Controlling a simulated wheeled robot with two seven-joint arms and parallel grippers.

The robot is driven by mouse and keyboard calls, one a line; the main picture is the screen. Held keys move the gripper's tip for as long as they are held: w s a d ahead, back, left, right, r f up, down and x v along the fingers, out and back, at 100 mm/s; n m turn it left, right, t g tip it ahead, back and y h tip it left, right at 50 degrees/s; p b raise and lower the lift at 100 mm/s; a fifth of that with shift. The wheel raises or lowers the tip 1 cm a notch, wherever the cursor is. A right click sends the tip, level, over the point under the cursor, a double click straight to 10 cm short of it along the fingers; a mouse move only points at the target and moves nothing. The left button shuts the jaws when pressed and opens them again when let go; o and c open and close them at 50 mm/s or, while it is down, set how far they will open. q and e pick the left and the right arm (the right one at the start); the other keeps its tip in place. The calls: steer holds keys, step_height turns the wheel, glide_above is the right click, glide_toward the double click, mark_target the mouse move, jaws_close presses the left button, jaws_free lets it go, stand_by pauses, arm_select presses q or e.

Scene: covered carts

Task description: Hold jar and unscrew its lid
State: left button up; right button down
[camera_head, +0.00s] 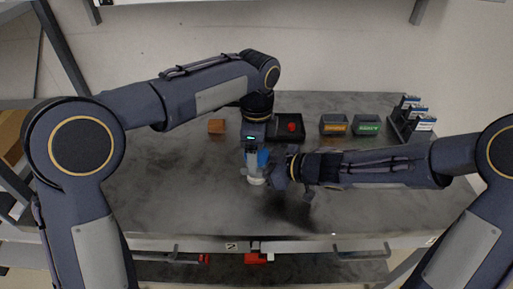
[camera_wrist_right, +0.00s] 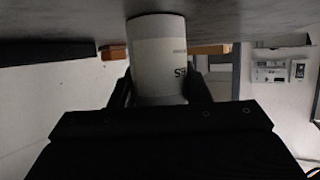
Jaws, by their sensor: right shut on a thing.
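A white jar (camera_head: 256,180) stands near the middle of the dark table in the head view. A blue part (camera_head: 263,158) shows at its upper end, probably the lid, partly hidden by my left gripper. My left gripper (camera_head: 256,157) points down at the jar's top; its fingertips are too small to tell open from shut. My right gripper (camera_head: 272,172) comes in sideways from the right and is shut on the jar. In the right wrist view the white jar (camera_wrist_right: 157,55), with dark print, sits between the two fingers (camera_wrist_right: 158,90); its lid is not visible there.
The table's front left is clear. Red items lie on a lower shelf.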

arm_select(q)
step_height(320, 180, up, 4)
steer(key=shift+r, duration=0.2)
steer(key=shift+c, duration=0.3)
steer(key=m, duration=0.2)
steer(key=r+m, duration=0.1)
steer(key=shift+s+d+r, duration=0.1)
steer(key=shift+d, duration=0.15)
steer(key=r+m, duration=0.2)
steer(key=m, duration=0.1)
steer(key=shift+a+m, duration=0.25)
steer(key=shift+m, duration=0.05)
steer(key=shift+f, duration=3.85)
